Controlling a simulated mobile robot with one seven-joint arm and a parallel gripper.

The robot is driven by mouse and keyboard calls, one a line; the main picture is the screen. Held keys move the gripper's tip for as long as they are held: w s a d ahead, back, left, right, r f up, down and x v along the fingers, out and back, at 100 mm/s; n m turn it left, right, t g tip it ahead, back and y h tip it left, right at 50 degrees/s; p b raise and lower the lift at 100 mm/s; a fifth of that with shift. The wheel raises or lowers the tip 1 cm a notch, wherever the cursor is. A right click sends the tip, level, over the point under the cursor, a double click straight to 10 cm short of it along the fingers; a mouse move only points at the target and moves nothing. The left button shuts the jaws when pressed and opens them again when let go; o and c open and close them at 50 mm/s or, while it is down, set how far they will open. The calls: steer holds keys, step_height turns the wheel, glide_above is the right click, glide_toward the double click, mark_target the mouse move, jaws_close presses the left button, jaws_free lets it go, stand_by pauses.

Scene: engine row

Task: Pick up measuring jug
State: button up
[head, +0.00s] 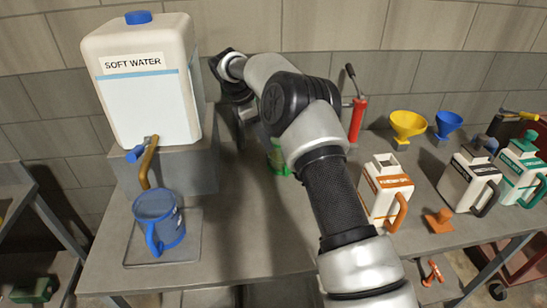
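The measuring jug (160,219) looks to be the blue, see-through one at the left. It stands upright on a small grey plate (190,250) below the brass tap of the water container. Its handle faces the front. My arm crosses the middle of the view and bends back toward the wall. The end of my arm with my gripper (246,123) seems to be at the back, right of the grey block. It is small, dark and partly hidden, so its fingers cannot be made out. It is well apart from the jug, behind and to its right.
A white SOFT WATER container (146,80) stands on a grey block (180,170). A green item (279,160) is partly hidden behind my arm. Right are several jugs, including an orange-handled one (384,190), yellow (407,125) and blue (447,123) funnels. The bench (240,220) is clear right of the plate.

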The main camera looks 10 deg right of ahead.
glide_toward(287, 172)
steer(key=a+x, duration=0.1)
steer(key=x, duration=0.4)
steer(key=shift+w+d+p+x, duration=0.15)
steer(key=shift+p+x, duration=0.1)
steer(key=shift+x, duration=0.8)
steer(key=shift+w+d+p+x, duration=0.1)
steer(key=shift+w+p+x, duration=0.15)
steer(key=shift+x, duration=0.75)
steer(key=shift+w+d+p+x, duration=0.1)
steer(key=shift+p+x, duration=0.2)
steer(key=shift+x, duration=0.75)
steer(key=shift+r, duration=0.2)
jaws_close()
steer(key=shift+r, duration=0.1)
